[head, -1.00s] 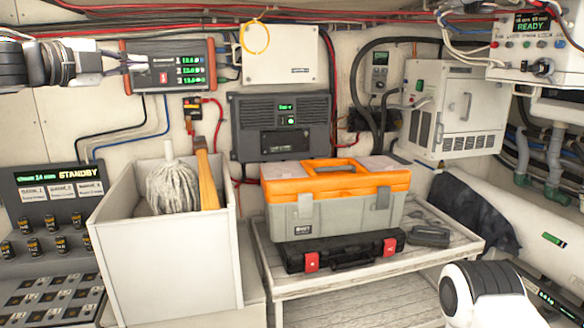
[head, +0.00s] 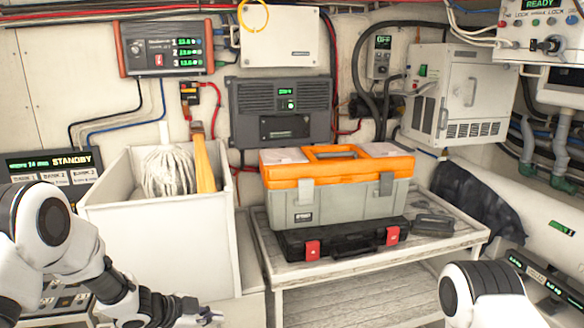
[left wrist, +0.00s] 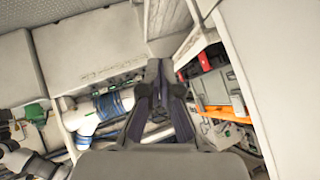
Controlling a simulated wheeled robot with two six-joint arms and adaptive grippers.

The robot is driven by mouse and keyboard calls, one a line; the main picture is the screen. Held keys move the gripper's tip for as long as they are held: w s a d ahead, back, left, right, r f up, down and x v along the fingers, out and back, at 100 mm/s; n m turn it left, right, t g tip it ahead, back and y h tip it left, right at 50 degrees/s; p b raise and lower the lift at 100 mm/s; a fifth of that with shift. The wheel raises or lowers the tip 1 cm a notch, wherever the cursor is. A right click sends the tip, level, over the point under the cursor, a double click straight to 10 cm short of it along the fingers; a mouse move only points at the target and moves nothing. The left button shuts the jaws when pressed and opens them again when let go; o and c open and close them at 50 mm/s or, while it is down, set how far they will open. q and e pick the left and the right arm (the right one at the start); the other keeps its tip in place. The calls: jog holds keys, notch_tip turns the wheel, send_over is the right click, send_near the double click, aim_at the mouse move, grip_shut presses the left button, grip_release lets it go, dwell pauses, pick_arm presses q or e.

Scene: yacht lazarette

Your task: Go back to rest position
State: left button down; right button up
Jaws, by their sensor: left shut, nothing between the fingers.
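My left gripper (head: 208,316) is low in the head view, in front of the white bin (head: 165,245). Its arm comes in from the left edge and bends downward. In the left wrist view the fingers (left wrist: 158,75) are together with nothing between them. My right arm shows only as a white rounded link at the bottom right of the head view; its gripper is out of the frame.
An orange and grey toolbox (head: 330,205) sits on a black case (head: 335,240) on a slatted bench (head: 440,245). A panel (head: 165,50) hangs on the wall.

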pick_arm(q)
jog(key=s+f+n+g+y+b, duration=0.3)
jog(key=s+f+n, duration=0.6)
jog(key=s+f, duration=1.5)
jog(key=s+a+r+n+g+y, duration=0.1)
jog(key=s+a+n+g+y, duration=0.1)
jog(key=s, duration=0.5)
jog(key=s+a+r+n+g+y+p, duration=0.1)
jog(key=s+a+n, duration=0.3)
jog(key=s, duration=0.4)
jog(key=shift+a+n+g+y, duration=0.25)
jog(key=shift+n+g+y, duration=0.15)
jog(key=shift+n+y, duration=0.1)
jog(key=shift+s, duration=0.1)
